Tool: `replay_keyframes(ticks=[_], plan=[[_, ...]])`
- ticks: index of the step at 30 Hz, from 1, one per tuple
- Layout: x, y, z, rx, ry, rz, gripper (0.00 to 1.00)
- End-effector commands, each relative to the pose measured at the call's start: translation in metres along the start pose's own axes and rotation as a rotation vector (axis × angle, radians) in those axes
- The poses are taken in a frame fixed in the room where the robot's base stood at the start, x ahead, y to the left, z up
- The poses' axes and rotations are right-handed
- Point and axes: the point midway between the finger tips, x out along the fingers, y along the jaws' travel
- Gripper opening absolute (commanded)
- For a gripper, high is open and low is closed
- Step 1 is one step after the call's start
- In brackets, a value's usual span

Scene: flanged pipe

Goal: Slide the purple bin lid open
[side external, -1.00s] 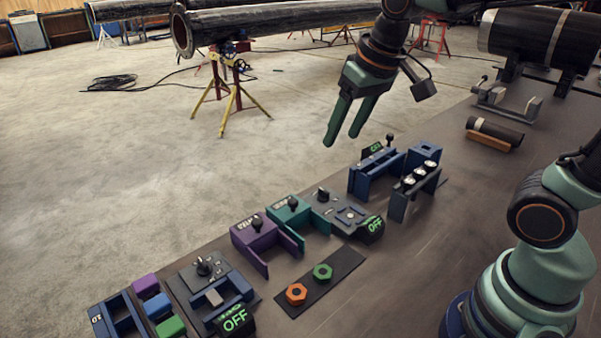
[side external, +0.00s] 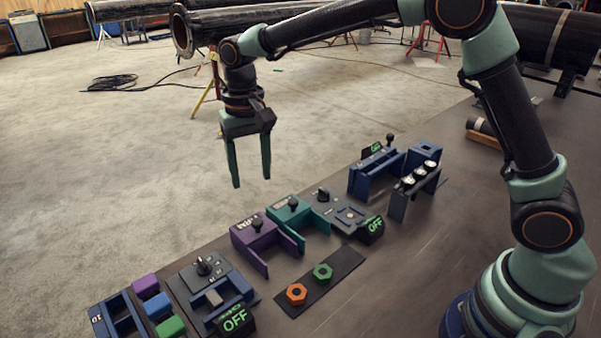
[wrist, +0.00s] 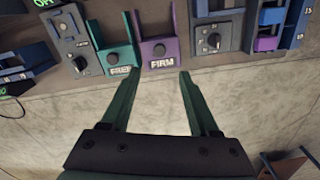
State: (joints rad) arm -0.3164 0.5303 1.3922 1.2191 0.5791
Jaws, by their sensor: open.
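The purple bin (side external: 254,232) stands on the bench, with a dark round knob on its purple lid (side external: 245,226) and side walls reaching toward the front. It also shows in the wrist view as the purple bin (wrist: 159,50), with white lettering on its near edge. My gripper (side external: 251,184) points down above and behind the purple bin, apart from it. Its two green fingers are spread with nothing between them. In the wrist view my gripper (wrist: 160,78) has its fingertips just short of the purple bin's lettered edge in the picture.
A teal bin (side external: 289,211) with a similar knob stands right beside the purple one. A knob panel (side external: 205,268) stands to the left. A dark strip with an orange nut (side external: 296,293) and a green nut (side external: 323,271) lies in front. Bare bench (side external: 400,280) lies to the right.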

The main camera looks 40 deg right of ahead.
Motion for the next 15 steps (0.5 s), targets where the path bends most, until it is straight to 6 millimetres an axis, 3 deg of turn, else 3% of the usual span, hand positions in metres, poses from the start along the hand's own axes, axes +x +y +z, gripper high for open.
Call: replay_keyframes(ticks=[15], plan=[[0.092, 0.001, 0.001, -0.001, -0.004, 0.003, 0.61]])
